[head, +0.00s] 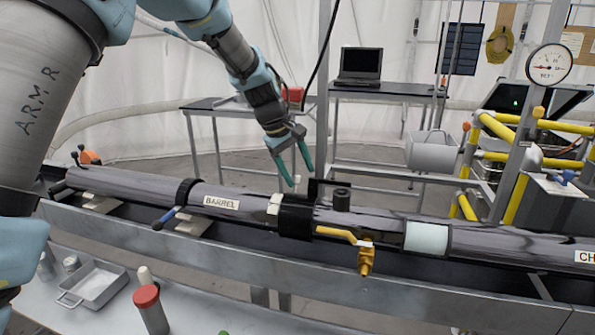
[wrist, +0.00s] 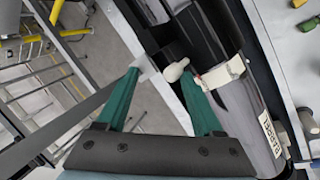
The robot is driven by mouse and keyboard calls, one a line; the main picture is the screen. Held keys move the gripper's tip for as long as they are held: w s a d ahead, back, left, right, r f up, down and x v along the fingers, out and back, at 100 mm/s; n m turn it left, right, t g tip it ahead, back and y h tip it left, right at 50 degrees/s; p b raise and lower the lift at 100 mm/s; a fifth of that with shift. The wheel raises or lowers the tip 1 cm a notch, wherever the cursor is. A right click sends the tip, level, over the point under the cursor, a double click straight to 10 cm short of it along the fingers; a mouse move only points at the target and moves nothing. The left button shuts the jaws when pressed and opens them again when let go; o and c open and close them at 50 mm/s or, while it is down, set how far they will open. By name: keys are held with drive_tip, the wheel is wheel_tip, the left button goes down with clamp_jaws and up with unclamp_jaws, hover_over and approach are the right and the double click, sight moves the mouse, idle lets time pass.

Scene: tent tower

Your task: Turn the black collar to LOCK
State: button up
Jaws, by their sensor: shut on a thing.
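The black collar (head: 296,217) sits around the long grey barrel tube in the head view, just right of the BARREL label. In the wrist view the collar (wrist: 207,40) is the dark band at upper middle. A pale knob (wrist: 177,70) stands out from its side. No LOCK marking is readable.
A yellow-handled valve (head: 345,236) and a short black upright cylinder (head: 341,199) are close right of the collar. A blue-handled black clamp (head: 184,192) is to the left. A metal rail (head: 200,245) runs along the front. Space above the tube is free.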

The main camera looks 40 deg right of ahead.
drive_tip(key=shift+r, duration=0.25)
idle(0.3)
drive_tip(key=shift+r, duration=0.15)
drive_tip(key=b+v, duration=0.2)
drive_tip(key=v, duration=0.8)
drive_tip(key=shift+a+b, duration=0.25)
drive_tip(key=shift+b, duration=0.15)
drive_tip(key=w+a+f+t+y, duration=0.1)
drive_tip(key=w+a+f, duration=0.2)
drive_tip(key=a, duration=0.6)
drive_tip(key=w+a+f+n+y, duration=0.1)
drive_tip(key=w+a+f, duration=0.2)
drive_tip(key=a, duration=0.6)
drive_tip(key=w+a+f+t, duration=0.1)
drive_tip(key=w+a+f, duration=0.15)
drive_tip(key=a, duration=0.65)
drive_tip(key=s+a+f, duration=0.2)
drive_tip(key=a, duration=0.5)
drive_tip(key=s+a+f+y, duration=0.1)
drive_tip(key=s+a+f, duration=0.2)
drive_tip(key=a, duration=0.5)
drive_tip(key=s+a+f+y, duration=0.1)
drive_tip(key=s+a+f, duration=0.1)
drive_tip(key=a, duration=0.5)
drive_tip(key=shift+s+f, duration=0.2)
drive_tip(key=shift+s, duration=0.55)
